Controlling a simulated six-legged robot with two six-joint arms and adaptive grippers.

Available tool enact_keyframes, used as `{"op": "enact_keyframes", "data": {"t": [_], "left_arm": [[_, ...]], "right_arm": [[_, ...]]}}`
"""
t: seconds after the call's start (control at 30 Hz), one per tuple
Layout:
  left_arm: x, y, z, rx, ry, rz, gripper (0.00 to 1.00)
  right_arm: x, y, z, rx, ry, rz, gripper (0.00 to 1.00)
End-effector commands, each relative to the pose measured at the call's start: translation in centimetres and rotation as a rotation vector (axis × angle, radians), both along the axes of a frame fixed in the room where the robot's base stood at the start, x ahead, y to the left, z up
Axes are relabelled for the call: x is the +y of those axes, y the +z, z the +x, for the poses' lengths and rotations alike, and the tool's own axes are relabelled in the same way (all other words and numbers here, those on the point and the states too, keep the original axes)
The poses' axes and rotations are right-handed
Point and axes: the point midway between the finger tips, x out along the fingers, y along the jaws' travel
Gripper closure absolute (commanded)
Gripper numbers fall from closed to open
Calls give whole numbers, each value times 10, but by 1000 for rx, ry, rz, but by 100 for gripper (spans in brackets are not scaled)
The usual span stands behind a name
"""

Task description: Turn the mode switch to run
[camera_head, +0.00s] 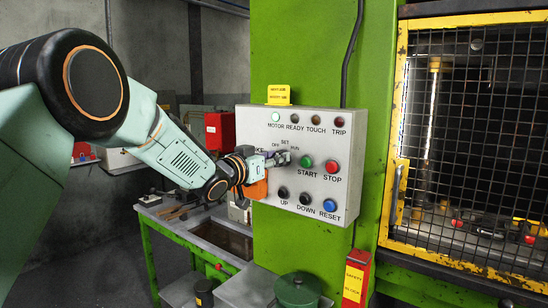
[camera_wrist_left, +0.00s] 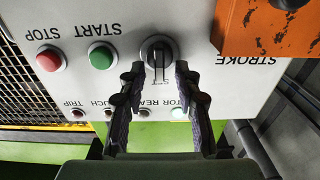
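The mode switch (camera_wrist_left: 158,50) is a dark round knob with a bar handle on the pale control panel (camera_head: 243,120). In the wrist view, which is upside down, its bar stands roughly in line with the fingers. My left gripper (camera_wrist_left: 160,72) is open, one finger on each side of the switch with gaps between. In the head view the left gripper (camera_head: 275,159) reaches the panel from the left and largely covers the switch. The SET and RUN labels show above and right of the fingertips. My right gripper is in neither view.
Green START (camera_head: 306,162) and red STOP (camera_head: 331,167) buttons sit right of the switch, with indicator lamps above. UP, DOWN and blue RESET (camera_head: 329,206) buttons are below. An orange box (camera_wrist_left: 275,25) juts out beside the switch. A yellow-framed mesh guard (camera_head: 470,130) stands right.

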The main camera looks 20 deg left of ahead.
Motion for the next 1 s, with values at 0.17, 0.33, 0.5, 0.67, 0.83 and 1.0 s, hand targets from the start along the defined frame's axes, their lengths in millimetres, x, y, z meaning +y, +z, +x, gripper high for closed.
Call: {"op": "enact_keyframes", "data": {"t": [0.17, 0.33, 0.5, 0.67, 0.83, 1.0], "left_arm": [[0, -1, 0, 1, 0, 0, 78], [0, -1, 0, 1, 0, 0, 92], [0, -1, 0, 1, 0, 0, 100], [0, -1, 0, 2, 0, 1, 100], [0, -1, 0, -1, 0, 9, 100], [-1, -2, 0, -19, 0, 56, 100]], "right_arm": [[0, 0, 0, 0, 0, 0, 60], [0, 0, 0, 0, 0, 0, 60], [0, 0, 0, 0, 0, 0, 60], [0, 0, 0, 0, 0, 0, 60], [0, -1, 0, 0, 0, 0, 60], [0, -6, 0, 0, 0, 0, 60]]}}
